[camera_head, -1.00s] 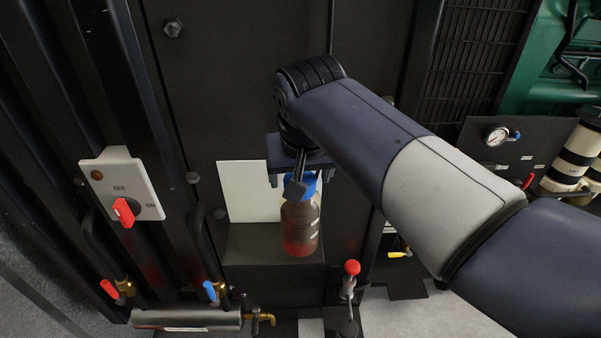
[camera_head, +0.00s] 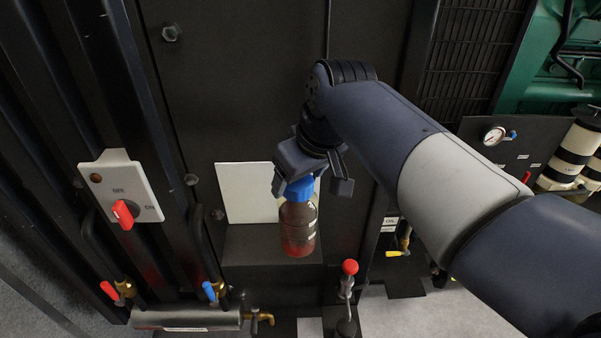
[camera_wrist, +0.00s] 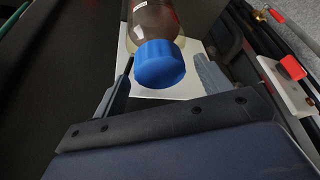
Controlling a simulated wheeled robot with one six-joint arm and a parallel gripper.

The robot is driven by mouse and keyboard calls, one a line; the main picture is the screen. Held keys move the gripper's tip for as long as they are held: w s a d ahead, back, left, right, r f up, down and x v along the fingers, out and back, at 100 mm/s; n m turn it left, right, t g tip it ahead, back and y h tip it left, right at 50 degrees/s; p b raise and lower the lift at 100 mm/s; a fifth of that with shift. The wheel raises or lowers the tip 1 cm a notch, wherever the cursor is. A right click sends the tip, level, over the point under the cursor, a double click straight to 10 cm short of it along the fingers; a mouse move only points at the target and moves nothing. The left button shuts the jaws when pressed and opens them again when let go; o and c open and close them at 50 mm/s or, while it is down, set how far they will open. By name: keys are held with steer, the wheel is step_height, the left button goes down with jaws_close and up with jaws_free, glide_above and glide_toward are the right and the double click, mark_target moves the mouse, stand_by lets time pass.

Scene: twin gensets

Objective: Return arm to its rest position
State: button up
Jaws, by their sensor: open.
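My gripper (camera_head: 311,186) is open and empty, in front of a bottle with a blue cap. In the head view the bottle (camera_head: 298,229) stands upright on a dark ledge, with reddish-brown liquid low in it. Its blue cap (camera_head: 299,189) is partly hidden by one finger. In the wrist view my gripper (camera_wrist: 160,85) has its two fingers spread wide, and the blue cap (camera_wrist: 160,64) shows beyond and between them. I cannot tell whether a finger touches the cap. My arm reaches in from the lower right.
A white panel (camera_head: 243,192) stands behind the bottle. A switch plate with a red knob (camera_head: 122,213) is on the left. Small red and blue valve handles (camera_head: 209,290) sit below it. A red-topped lever (camera_head: 349,267) rises below right.

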steer(key=shift+n, duration=0.6)
steer(key=n+g+y, duration=0.1)
steer(key=n, duration=0.1)
steer(key=shift+w+d+n, duration=0.1)
steer(key=shift+w+n, duration=0.05)
steer(key=shift+n, duration=0.25)
steer(key=shift+w+n+g+y+p, duration=0.1)
steer(key=shift+n+g+y+p, duration=0.45)
steer(key=shift+n, duration=1.45)
steer(key=c, duration=1.1)
steer(key=shift+m+t+h+b, duration=0.4)
steer(key=shift+m+t+h, duration=0.2)
steer(key=shift+m, duration=1.7)
